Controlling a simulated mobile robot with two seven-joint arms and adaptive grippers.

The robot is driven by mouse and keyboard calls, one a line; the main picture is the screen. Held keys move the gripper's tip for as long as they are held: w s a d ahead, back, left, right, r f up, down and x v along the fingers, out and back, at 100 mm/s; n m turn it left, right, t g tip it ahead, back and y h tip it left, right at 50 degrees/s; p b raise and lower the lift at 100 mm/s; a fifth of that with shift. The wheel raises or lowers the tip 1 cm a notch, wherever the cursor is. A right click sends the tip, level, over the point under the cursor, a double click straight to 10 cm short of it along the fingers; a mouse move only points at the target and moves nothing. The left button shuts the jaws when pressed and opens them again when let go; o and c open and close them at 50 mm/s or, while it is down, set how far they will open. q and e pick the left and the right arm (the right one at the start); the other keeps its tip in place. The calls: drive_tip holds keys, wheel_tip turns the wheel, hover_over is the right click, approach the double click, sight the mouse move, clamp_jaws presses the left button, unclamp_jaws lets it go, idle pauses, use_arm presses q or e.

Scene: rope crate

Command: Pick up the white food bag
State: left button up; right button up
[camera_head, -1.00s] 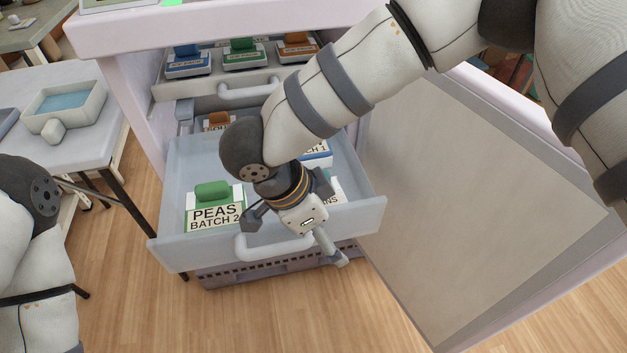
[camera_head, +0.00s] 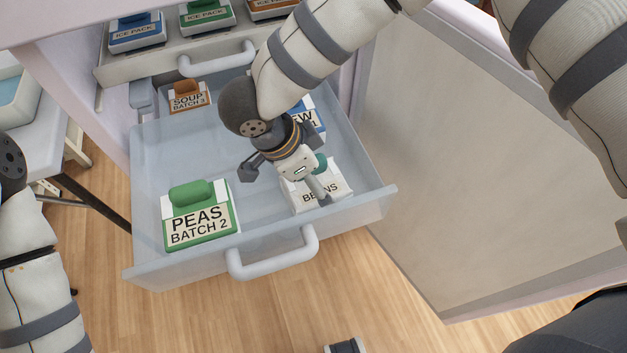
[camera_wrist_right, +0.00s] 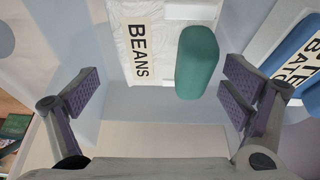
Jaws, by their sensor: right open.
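The white food bag (camera_head: 338,186), labelled BEANS, lies in the front right of the open drawer (camera_head: 257,237). Its teal handle (camera_wrist_right: 197,62) shows in the right wrist view, with the white bag body (camera_wrist_right: 122,35) behind it. My right gripper (camera_head: 285,184) is above the bag and partly hides it in the head view. In the wrist view the right gripper (camera_wrist_right: 160,92) is open, its fingers spread on either side, with the handle ahead of the gap and right of its middle. It holds nothing. My left gripper is out of view.
A green PEAS bag (camera_head: 200,215) stands front left in the drawer. An orange-topped SOUP bag (camera_head: 188,97) is at the back left. A blue bag (camera_head: 317,118) is behind the white one, partly hidden. An open door (camera_head: 430,160) stands to the right.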

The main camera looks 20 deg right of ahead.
sight(322, 180)
drive_tip(key=x, duration=0.4)
drive_tip(key=shift+w+f, duration=0.1)
drive_tip(key=c, duration=1.2)
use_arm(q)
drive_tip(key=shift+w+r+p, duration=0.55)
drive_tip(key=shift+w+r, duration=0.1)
use_arm(e)
wheel_tip(322, 180, up, 10)
drive_tip(key=shift+r, duration=0.15)
